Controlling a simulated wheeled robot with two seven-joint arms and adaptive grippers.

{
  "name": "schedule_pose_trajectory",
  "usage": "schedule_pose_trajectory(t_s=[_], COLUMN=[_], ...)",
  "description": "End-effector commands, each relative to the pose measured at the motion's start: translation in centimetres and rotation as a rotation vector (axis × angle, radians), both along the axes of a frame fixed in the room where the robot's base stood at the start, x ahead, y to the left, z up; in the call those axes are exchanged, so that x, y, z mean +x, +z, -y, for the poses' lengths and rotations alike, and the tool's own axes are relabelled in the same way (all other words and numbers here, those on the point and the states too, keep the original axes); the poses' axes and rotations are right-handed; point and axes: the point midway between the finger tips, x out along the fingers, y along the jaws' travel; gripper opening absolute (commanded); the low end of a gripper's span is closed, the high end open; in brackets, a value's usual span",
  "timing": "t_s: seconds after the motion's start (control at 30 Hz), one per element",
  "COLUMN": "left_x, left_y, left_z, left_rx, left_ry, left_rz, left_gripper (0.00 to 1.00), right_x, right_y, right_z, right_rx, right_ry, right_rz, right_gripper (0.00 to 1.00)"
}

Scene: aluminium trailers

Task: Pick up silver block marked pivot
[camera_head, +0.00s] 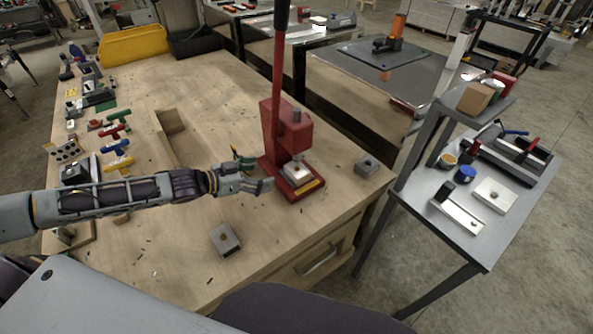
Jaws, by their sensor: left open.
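Three small silver blocks are on or near the wooden workbench. One silver block (225,239) lies on the bench below my left arm. Another silver block (367,166) lies to the right of the red press. A third silver piece (295,170) sits on the base of the red press (289,140). I cannot read the word pivot on any of them. My left gripper (265,181) is open and empty, at the left side of the press base, close to it. My right gripper is out of view.
The press has a long red lever rising out of frame. Coloured T-handled tools (118,148) and a wooden tray (170,125) lie at the left. A grey metal side table (480,245) with small parts stands at the right. The bench front is mostly clear.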

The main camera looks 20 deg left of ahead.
Motion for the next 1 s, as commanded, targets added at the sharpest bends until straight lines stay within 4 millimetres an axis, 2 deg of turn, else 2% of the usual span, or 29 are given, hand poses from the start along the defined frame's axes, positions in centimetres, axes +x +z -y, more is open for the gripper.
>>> schedule_pose_trajectory(t_s=[0.17, 0.4, 1.0], left_x=[0.0, 0.2, 1.1], left_y=[0.0, -0.1, -0.5], left_z=[0.0, 0.1, 0.6], left_rx=[0.000, -0.001, -0.003], left_ry=[0.000, 0.001, 0.006], left_rz=[0.000, 0.000, 0.001], left_gripper=[0.86, 0.86, 0.86], right_x=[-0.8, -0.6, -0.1], right_y=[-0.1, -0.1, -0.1], right_z=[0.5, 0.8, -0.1], right_rx=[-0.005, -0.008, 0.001], right_ry=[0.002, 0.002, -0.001], right_rz=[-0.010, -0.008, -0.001], right_gripper=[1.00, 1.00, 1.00])
